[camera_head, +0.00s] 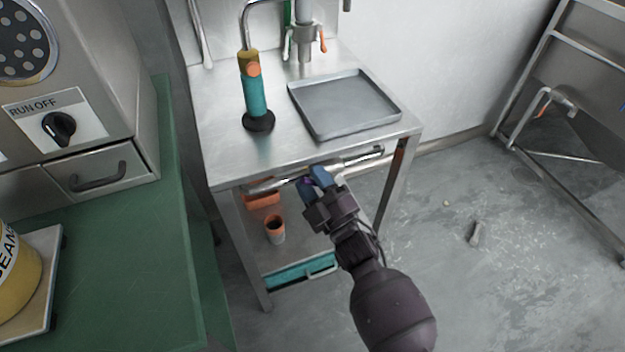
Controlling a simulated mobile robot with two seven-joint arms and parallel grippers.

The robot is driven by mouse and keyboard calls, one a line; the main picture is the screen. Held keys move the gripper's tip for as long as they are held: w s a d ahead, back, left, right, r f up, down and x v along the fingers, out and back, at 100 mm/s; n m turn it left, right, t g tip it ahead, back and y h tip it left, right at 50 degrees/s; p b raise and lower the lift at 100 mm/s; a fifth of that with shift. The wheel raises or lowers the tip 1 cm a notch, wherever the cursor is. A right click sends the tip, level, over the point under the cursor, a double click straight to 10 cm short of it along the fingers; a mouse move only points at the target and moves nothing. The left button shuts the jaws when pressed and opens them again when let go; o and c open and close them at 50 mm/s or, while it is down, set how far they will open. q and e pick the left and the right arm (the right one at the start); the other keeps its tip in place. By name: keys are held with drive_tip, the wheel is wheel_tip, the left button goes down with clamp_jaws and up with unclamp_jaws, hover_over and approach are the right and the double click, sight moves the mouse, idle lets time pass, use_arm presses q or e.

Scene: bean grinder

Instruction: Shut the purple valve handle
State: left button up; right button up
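My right gripper (313,180) reaches up from the bottom of the head view to the front edge of the steel table. Its two blue fingertips stand a little apart at the pipe (272,187) under the tabletop. A small purple patch, seemingly the purple valve handle (307,182), shows at the fingertips. Most of it is hidden by the fingers, so its angle is unclear. I cannot tell whether the fingers press on it or only stand around it. My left gripper is not in view.
The steel table (225,165) carries a grey tray (345,103) and a teal cylinder (255,97) on a black base. An orange cup (275,229) stands on the lower shelf. A green counter (120,260) with a grinder machine (105,130) is at left. Open floor lies right.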

drive_tip(key=v, duration=1)
drive_tip(key=shift+s+d+p, duration=0.15)
drive_tip(key=shift+s+p, duration=0.2)
drive_tip(key=shift+p, duration=0.05)
drive_tip(key=shift+f, duration=0.1)
